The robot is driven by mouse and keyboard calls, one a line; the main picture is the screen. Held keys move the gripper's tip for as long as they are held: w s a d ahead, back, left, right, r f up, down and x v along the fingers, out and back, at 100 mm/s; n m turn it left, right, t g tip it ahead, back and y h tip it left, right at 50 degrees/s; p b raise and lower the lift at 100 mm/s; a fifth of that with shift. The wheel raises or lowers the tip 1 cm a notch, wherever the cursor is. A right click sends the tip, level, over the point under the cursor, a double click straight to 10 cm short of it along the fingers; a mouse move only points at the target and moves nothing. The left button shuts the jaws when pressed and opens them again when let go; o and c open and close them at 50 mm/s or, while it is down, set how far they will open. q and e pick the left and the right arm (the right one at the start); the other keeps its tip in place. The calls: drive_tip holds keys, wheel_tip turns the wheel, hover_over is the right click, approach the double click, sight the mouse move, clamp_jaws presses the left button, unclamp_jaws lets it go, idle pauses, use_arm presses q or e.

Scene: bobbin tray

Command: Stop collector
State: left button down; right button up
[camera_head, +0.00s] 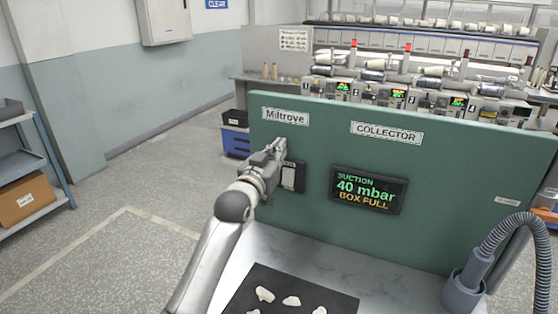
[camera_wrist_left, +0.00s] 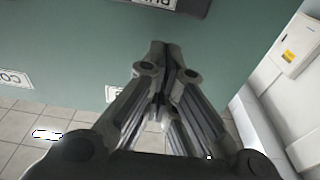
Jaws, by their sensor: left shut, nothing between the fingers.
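The collector's green panel (camera_head: 300,220) stands across the middle of the head view, with a "COLLECTOR" label (camera_head: 387,132). Its dark display (camera_head: 369,190) reads "SUCTION 40 mbar BOX FULL". A dark switch box with a pale rocker or plate (camera_head: 289,178) sits left of the display, partly hidden by my left gripper (camera_head: 280,144). The gripper is shut and empty, its tips in front of the panel near the box's upper left. In the left wrist view the closed fingertips (camera_wrist_left: 165,48) point at the green surface; a dark edge with a cut-off label (camera_wrist_left: 156,3) shows above. Contact cannot be told. My right gripper is out of view.
A black mat (camera_head: 262,284) with several white scraps lies on the pale bench below the panel. A grey hose (camera_head: 490,240) rises at the right. Winding machines (camera_head: 400,90) stand behind; a shelf with a cardboard box (camera_head: 25,200) is at the left.

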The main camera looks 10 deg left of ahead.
use_arm(q)
drive_tip(key=shift+w+f+p, duration=0.15)
drive_tip(key=shift+f+p, duration=0.5)
drive_tip(key=shift+f, duration=1.25)
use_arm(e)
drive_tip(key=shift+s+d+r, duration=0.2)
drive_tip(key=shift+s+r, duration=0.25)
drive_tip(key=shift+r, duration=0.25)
use_arm(q)
drive_tip(key=s+a+t+b, duration=0.1)
drive_tip(key=s+a+b, duration=0.1)
drive_tip(key=s, duration=0.8)
drive_tip(key=shift+s+f+t+b, duration=0.2)
drive_tip(key=shift+f+t+b, duration=0.1)
drive_tip(key=shift+b, duration=0.45)
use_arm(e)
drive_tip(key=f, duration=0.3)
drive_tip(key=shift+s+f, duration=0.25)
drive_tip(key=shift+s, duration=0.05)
